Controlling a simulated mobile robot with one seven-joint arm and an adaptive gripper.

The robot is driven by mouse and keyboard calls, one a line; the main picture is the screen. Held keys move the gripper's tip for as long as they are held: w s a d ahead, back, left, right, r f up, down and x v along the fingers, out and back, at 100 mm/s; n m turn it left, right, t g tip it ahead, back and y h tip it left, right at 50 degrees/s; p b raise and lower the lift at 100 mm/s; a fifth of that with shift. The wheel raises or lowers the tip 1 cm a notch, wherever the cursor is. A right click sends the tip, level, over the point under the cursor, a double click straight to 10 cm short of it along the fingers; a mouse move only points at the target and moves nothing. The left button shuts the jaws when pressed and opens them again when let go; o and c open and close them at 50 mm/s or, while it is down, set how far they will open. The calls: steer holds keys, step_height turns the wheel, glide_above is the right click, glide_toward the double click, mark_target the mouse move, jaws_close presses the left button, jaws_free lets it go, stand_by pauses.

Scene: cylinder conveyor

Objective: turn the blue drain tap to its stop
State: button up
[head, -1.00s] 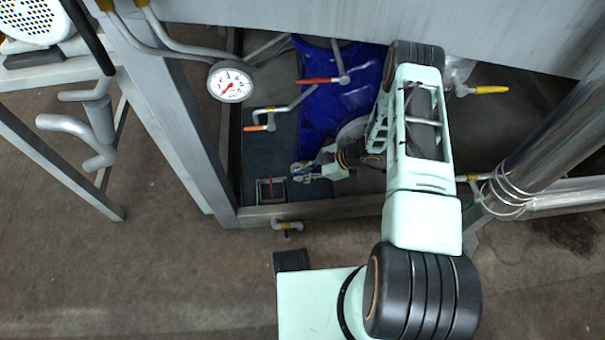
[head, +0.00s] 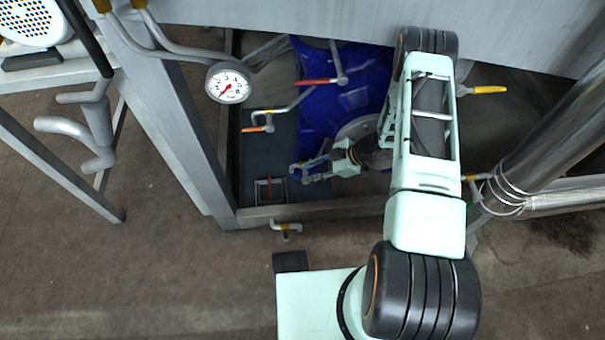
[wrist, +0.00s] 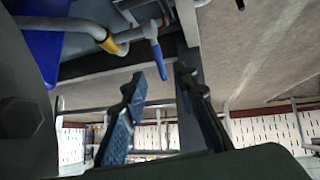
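The blue drain tap (wrist: 158,57) shows in the wrist view as a blue lever on a grey pipe with a yellow collar. Its free end hangs in the gap between the fingertips of my gripper (wrist: 161,77). The fingers are apart, one on each side of the lever in the picture, and I see no clear contact. In the head view my gripper (head: 303,173) points left, low inside the frame beside a large blue body. There I cannot surely tell the tap from the fingers.
A red-handled tap (head: 316,81), an orange-handled tap (head: 254,129) and a yellow-handled tap (head: 490,90) are around my arm. A gauge (head: 228,83) hangs at upper left. A metal frame rail (head: 330,209) runs below my gripper. A thick steel pipe (head: 545,120) stands at right.

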steer(key=v, duration=0.7)
steer(key=shift+s+d+r, duration=0.1)
steer(key=shift+d+r, duration=0.05)
